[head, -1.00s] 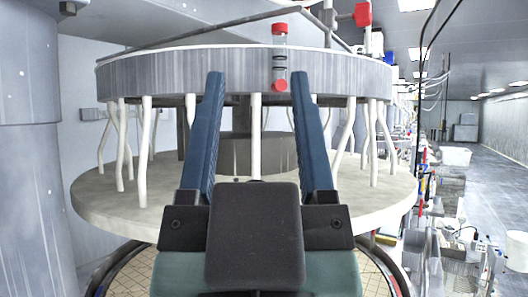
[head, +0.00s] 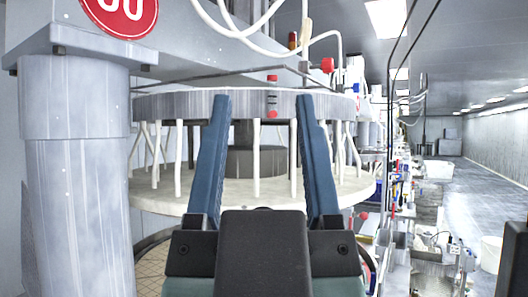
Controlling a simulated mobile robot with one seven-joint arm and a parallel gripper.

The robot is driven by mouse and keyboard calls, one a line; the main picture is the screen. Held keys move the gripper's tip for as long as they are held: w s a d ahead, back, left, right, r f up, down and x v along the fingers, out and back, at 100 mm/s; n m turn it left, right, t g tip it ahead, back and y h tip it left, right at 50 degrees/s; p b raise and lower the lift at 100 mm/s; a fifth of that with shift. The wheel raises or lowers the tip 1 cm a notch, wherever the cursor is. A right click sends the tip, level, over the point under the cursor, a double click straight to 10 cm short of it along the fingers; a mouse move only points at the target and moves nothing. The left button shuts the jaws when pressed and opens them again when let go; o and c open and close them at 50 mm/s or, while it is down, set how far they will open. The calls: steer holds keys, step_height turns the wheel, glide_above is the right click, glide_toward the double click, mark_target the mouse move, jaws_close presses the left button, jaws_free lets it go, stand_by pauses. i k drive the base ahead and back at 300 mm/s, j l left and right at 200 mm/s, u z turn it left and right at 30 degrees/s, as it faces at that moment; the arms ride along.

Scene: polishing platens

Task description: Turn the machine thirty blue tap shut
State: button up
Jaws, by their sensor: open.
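My gripper (head: 264,98) is open and empty, its two blue fingers pointing up and forward in the head view. Behind the fingers stands a polishing machine with a round grey upper ring (head: 180,105) and a pale lower disc (head: 230,193). A red round sign (head: 120,12) at top left is cut off by the frame; its digits look like the lower part of 30. A small blue part (head: 356,88) shows right of the ring, too small to tell whether it is a tap. A red knob (head: 327,65) is nearby on a pipe.
A thick grey column (head: 75,180) stands close on the left. Several white tubes hang between ring and disc. A clear tube with red ends (head: 272,96) sits at the ring's front. Benches and clutter line the right, beside an open aisle (head: 470,180).

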mark_target(355, 87)
steer(key=z, duration=0.85)
steer(key=l+z, duration=0.9)
steer(key=i+l+z, duration=0.15)
steer(key=l+z, duration=0.3)
steer(key=i+l+z, duration=0.15)
steer(key=i+l, duration=1.1)
steer(key=i, duration=0.15)
steer(key=i+j+u, duration=0.2)
steer(key=i+u, duration=0.6)
steer(key=i, duration=0.25)
steer(key=i+l+u, duration=0.1)
steer(key=i+u, duration=0.6)
steer(key=i, duration=0.55)
steer(key=i+l+u, duration=0.15)
steer(key=i+u, duration=0.15)
steer(key=i, duration=0.55)
steer(key=i+j+u, duration=0.1)
steer(key=i+u, duration=0.65)
steer(key=i+l+u, duration=0.1)
steer(key=i+u, duration=0.15)
steer(key=u, duration=0.15)
steer(key=i+l+u, duration=0.35)
steer(key=i+u, duration=0.25)
steer(key=u, duration=0.2)
steer(key=i+l+u, duration=0.15)
steer(key=u, duration=0.25)
steer(key=i+l+u, duration=0.25)
steer(key=u, duration=0.2)
steer(key=i+l+u, duration=0.25)
steer(key=u, duration=0.2)
